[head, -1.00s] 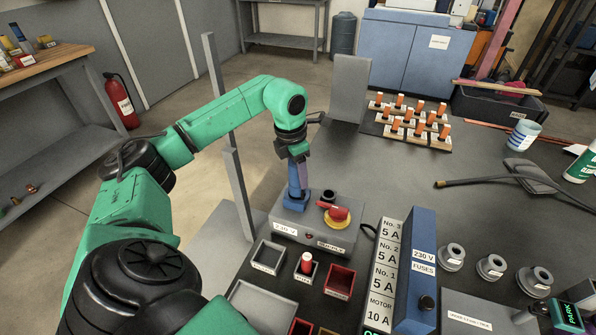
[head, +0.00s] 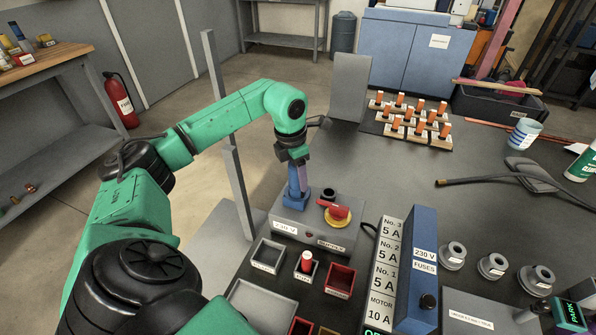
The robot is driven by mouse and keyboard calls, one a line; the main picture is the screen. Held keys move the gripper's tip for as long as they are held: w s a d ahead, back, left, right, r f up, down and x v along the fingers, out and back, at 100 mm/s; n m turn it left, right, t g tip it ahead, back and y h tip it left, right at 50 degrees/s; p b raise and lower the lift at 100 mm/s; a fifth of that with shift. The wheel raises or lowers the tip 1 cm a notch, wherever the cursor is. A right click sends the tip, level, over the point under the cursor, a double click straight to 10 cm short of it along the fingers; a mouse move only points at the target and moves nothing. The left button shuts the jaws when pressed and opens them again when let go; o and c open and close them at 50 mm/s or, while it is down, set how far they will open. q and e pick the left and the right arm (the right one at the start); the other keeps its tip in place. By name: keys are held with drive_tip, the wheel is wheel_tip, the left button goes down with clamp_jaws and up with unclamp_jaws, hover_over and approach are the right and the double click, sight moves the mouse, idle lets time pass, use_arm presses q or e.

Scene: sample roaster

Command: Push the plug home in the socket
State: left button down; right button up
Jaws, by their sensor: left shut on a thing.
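My left gripper (head: 297,180) points down over the left part of a grey box (head: 318,230) on the table. It is shut on a blue plug (head: 296,199), which stands upright at a blue socket on the box top. The fingers and plug hide most of the socket, so I cannot tell how deep the plug sits. My right gripper is not in view.
A small black round fitting (head: 328,193) stands right of the plug. Small trays, one red (head: 340,280), lie in front of the box. A blue fuse panel (head: 418,270) stands to the right. Orange-topped pieces (head: 410,120) stand at the back. The table's right middle is mostly clear.

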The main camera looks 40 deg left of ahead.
use_arm(q)
drive_tip(key=shift+f+b, duration=0.75)
drive_tip(key=shift+f, duration=0.55)
drive_tip(key=shift+c, duration=0.9)
unclamp_jaws()
drive_tip(key=shift+r, duration=0.1)
drive_tip(key=r, duration=0.4)
drive_tip(key=s+r+p, duration=0.1)
drive_tip(key=r, duration=0.9)
drive_tip(key=shift+s+a+r, duration=0.25)
drive_tip(key=shift+s+a, duration=0.05)
drive_tip(key=shift+a, duration=0.05)
